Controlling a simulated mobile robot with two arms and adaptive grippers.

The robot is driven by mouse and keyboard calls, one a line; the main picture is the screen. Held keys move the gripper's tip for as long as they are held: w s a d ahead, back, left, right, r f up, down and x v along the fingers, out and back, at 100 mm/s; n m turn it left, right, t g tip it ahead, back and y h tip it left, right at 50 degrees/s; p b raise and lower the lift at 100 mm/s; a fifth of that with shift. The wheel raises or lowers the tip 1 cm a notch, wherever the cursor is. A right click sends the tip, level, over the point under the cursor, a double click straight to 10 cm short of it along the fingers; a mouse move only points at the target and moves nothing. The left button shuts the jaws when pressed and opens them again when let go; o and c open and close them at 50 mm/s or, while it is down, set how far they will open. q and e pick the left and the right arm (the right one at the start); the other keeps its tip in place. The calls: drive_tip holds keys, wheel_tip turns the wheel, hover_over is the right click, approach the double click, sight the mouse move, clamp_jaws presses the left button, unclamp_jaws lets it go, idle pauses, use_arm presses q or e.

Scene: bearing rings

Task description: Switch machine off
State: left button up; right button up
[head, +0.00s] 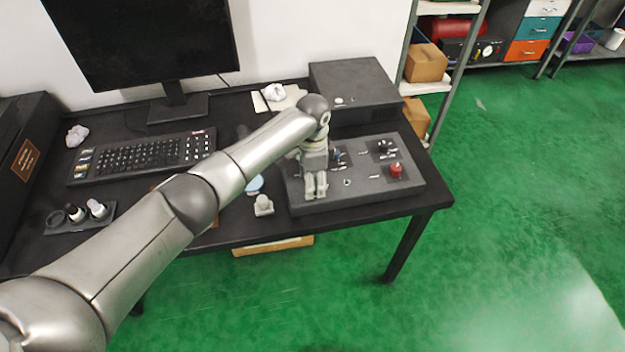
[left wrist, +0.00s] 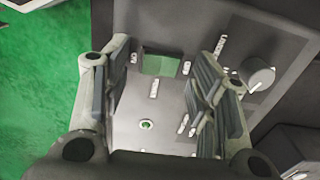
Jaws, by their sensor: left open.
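The machine's dark control panel (head: 410,183) lies on the table under my left gripper (head: 316,192). A red button (head: 396,170) and a black knob (head: 384,147) stand on its right part, apart from the gripper. In the left wrist view, my left gripper (left wrist: 162,70) is open with nothing between its fingers. A grey round knob (left wrist: 258,75) is right of the right finger. Contact with the panel cannot be told. My right gripper is not in view.
The black table (head: 340,215) also holds a keyboard (head: 145,155), a monitor (head: 150,40), a dark box (head: 352,85), and a small tray (head: 68,228) with bottles. A small whitish object (head: 263,206) sits left of the panel. Shelves (head: 440,60) stand behind right; green floor is open at right.

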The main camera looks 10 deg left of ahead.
use_arm(q)
wheel_tip(320, 180, up, 12)
drive_tip(key=shift+f, duration=0.15)
idle(0.6)
